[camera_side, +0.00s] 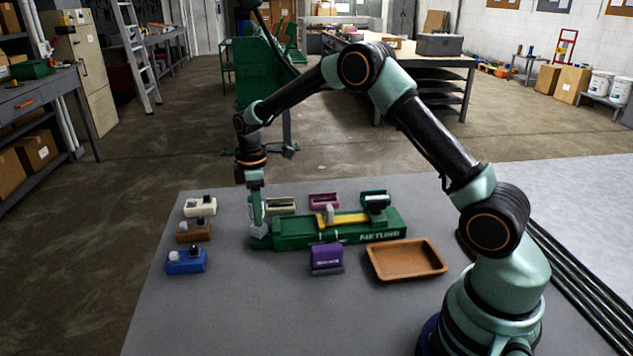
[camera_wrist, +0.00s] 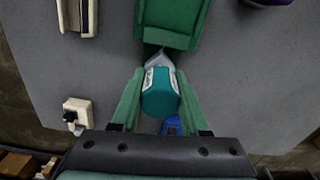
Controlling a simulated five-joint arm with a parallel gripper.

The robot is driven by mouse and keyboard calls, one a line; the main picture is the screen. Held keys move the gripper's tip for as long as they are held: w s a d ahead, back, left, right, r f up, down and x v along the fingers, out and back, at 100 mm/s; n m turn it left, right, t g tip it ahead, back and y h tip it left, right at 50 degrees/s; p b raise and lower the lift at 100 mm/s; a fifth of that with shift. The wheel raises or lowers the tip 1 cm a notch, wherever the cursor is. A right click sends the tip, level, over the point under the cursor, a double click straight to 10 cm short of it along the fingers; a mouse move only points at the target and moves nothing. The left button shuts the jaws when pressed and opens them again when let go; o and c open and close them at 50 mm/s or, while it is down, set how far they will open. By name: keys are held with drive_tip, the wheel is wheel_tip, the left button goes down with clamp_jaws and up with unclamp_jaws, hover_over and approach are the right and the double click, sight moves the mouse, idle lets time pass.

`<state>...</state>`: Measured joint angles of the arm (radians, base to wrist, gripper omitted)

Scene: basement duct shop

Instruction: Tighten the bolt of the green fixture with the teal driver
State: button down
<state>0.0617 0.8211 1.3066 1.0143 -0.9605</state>
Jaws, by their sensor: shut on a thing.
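The green fixture (camera_side: 305,234) lies on the grey bench, with a yellow strip and a pale upright piece on top. My gripper (camera_side: 257,215) points down at the fixture's left end. In the wrist view its two green fingers (camera_wrist: 157,103) are closed on the teal driver (camera_wrist: 160,98), which has a light grey part (camera_wrist: 159,60) towards the green fixture (camera_wrist: 175,20). In the side view the fingers mostly hide the driver. The bolt cannot be made out, and I cannot tell whether the driver touches it.
Cream (camera_side: 200,206), brown (camera_side: 193,231) and blue (camera_side: 186,261) blocks with knobs stand left. Cream (camera_side: 281,206), magenta (camera_side: 323,201) and teal (camera_side: 375,200) holders stand behind the fixture. A purple holder (camera_side: 326,257) and an empty-looking tan tray (camera_side: 406,273) are in front.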

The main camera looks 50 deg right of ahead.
drive_tip(key=shift+m, duration=1.3)
drive_tip(key=shift+m, duration=1.7)
